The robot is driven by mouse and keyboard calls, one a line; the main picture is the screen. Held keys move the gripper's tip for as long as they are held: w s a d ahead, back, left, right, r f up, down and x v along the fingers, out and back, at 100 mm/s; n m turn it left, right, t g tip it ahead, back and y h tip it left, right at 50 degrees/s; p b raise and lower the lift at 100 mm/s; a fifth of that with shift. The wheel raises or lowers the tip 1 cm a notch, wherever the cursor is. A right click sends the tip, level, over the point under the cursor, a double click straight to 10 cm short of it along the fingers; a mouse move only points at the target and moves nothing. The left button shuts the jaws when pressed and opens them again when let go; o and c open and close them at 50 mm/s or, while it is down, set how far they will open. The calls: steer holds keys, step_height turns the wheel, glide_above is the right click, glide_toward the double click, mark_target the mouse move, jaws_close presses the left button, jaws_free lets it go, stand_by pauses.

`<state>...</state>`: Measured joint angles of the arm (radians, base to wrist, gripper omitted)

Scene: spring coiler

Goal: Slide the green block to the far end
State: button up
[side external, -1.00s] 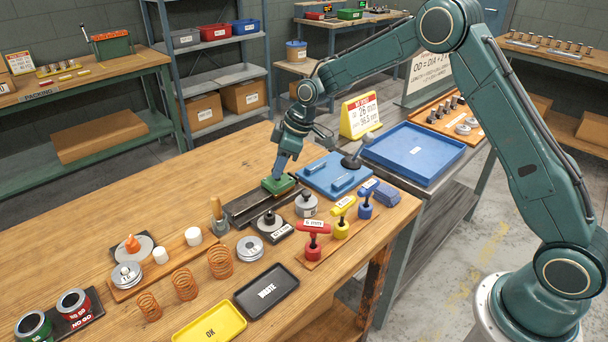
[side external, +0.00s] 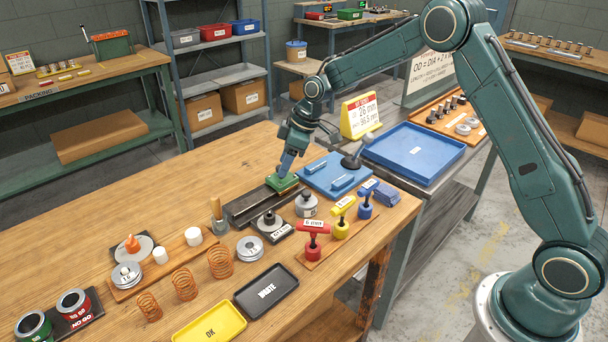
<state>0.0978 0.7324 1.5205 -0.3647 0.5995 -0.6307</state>
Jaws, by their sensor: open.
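The green block (side external: 283,183) sits on the dark rail (side external: 248,206), at the rail's upper right end in the side external view. My gripper (side external: 285,172) points down at the green block from above, with its fingertips at or just over the block's top. The fingers are small in this view, and I cannot tell whether they touch the block.
A blue plate (side external: 325,183) lies right of the rail. Weights, a red T-handle tool (side external: 313,230) and yellow and blue tools stand in front of it. A black waste tray (side external: 266,290) and a yellow OK tray (side external: 210,324) lie nearer. Bare wood lies left of the rail.

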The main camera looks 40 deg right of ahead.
steer(key=v, duration=1.3)
steer(key=shift+r, duration=0.3)
steer(key=shift+s+d+r, duration=0.1)
steer(key=shift+s, duration=0.05)
steer(key=s+a+r+m+t+h, duration=0.1)
steer(key=s+r+m, duration=0.1)
steer(key=s+r, duration=0.5)
steer(key=s+a+r+m+h, duration=0.1)
steer(key=s+a+r+m, duration=0.15)
steer(key=s, duration=0.85)
steer(key=s+d+f+m, duration=0.1)
steer(key=s+m, duration=0.1)
steer(key=s, duration=0.7)
steer(key=s+d+f+m+t+h, duration=0.1)
steer(key=s+f+m, duration=0.1)
steer(key=s, duration=0.7)
steer(key=shift+f, duration=0.25)
